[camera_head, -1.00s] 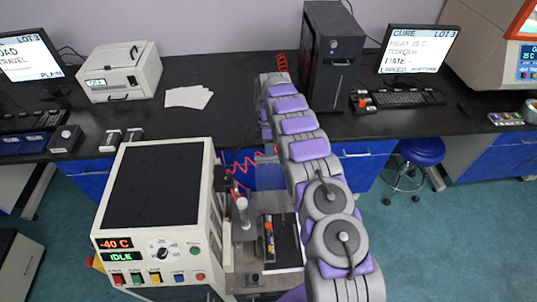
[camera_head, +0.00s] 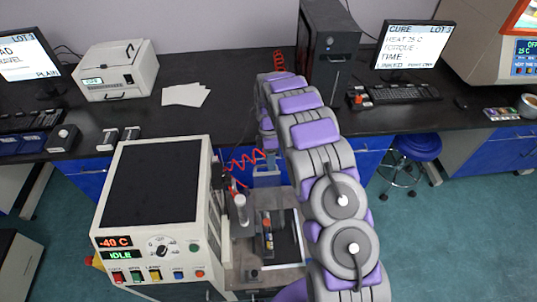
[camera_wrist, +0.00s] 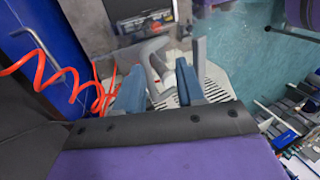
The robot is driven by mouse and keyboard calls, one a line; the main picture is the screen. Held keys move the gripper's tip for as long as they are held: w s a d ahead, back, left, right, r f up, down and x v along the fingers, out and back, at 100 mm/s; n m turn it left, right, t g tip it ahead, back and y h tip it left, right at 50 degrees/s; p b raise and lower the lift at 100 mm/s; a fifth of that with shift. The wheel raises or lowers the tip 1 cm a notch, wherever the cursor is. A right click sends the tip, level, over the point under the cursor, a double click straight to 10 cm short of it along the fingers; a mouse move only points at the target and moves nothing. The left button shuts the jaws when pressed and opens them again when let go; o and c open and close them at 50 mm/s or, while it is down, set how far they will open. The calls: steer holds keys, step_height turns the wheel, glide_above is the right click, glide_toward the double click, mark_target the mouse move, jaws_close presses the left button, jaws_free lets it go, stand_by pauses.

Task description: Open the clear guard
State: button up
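The clear guard (camera_wrist: 118,60) shows in the wrist view as a faint see-through panel across the upper middle; its outline is hard to make out. A grey handle-like bar (camera_wrist: 155,65) stands in front of it. My gripper (camera_wrist: 160,88) has two blue fingers spread apart, with the grey bar between or just beyond them; I cannot tell whether they touch it. In the head view, the rheometer (camera_head: 155,190) reads -40 C and IDLE. The guard area at its right side is partly hidden by my arm, and my gripper is mostly hidden there too.
A white cylinder (camera_head: 241,210) and a dark tray (camera_head: 284,240) stand on the machine's side platform. A red coiled cable (camera_head: 243,162) hangs close to my gripper. The black bench (camera_head: 225,110) behind carries a white instrument (camera_head: 117,72), papers, a computer tower (camera_head: 328,45) and a monitor.

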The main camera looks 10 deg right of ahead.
mark_target(277, 188)
steer(key=shift+s+d+r+p, duration=0.1)
steer(key=shift+s+d+r, duration=0.05)
steer(key=shift+s, duration=1.4)
steer(key=shift+s+d+r+p, duration=0.1)
steer(key=shift+s+r+p, duration=0.05)
steer(key=shift+s, duration=1.4)
steer(key=shift+s+d+r+p, duration=0.1)
steer(key=shift+s+d+r, duration=0.05)
steer(key=shift+s, duration=1.4)
